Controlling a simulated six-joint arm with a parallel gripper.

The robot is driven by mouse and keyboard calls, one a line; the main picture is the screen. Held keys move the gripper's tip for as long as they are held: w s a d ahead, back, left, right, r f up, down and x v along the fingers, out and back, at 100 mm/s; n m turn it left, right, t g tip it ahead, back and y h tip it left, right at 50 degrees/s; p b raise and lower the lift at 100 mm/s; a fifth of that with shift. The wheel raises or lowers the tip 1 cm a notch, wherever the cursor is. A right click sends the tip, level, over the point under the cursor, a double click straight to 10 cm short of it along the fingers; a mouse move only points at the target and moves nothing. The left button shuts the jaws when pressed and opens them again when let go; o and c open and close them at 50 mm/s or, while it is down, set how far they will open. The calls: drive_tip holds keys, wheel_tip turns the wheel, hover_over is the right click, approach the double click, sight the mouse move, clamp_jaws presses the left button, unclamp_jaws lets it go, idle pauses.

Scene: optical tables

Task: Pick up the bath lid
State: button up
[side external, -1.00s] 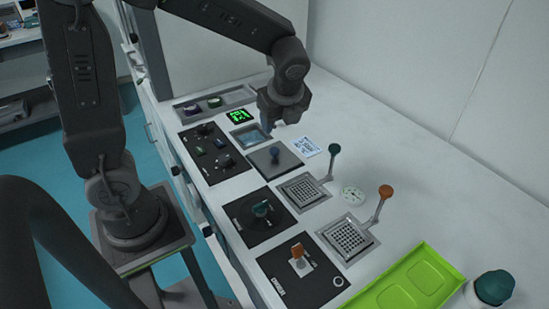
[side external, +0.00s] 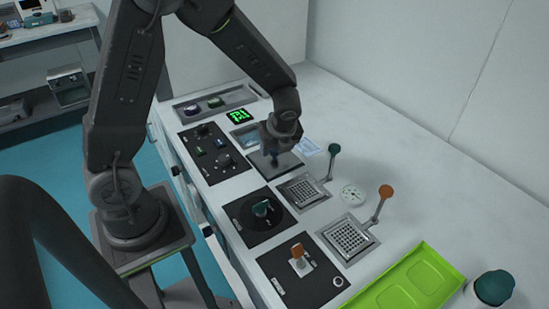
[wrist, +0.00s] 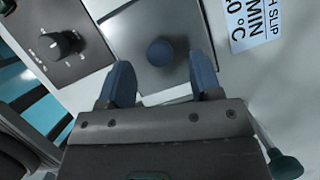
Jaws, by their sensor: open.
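The bath lid (side external: 262,165) is a flat grey square plate with a round dark-blue knob, lying on the bench. In the side view my gripper (side external: 274,152) is over it and hides part of the plate and the knob. In the wrist view the lid (wrist: 180,20) is at the top middle, with its knob (wrist: 160,52) standing up from it. My gripper's two blue fingers (wrist: 160,85) are open and empty. The knob shows between and just beyond the fingertips in that view. I cannot tell the remaining height above it.
The bath opening (side external: 243,140) is just behind the lid. Two metal grid plates with a green lever (side external: 334,150) and an orange lever (side external: 385,192) stand nearer. A green tray (side external: 415,280) lies at front right. A printed label (wrist: 248,30) is right of the lid.

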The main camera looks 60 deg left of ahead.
drive_tip(key=shift+x, duration=1.35)
drive_tip(key=shift+c, duration=0.4)
drive_tip(key=c, duration=1)
drive_tip(key=shift+r, duration=0.15)
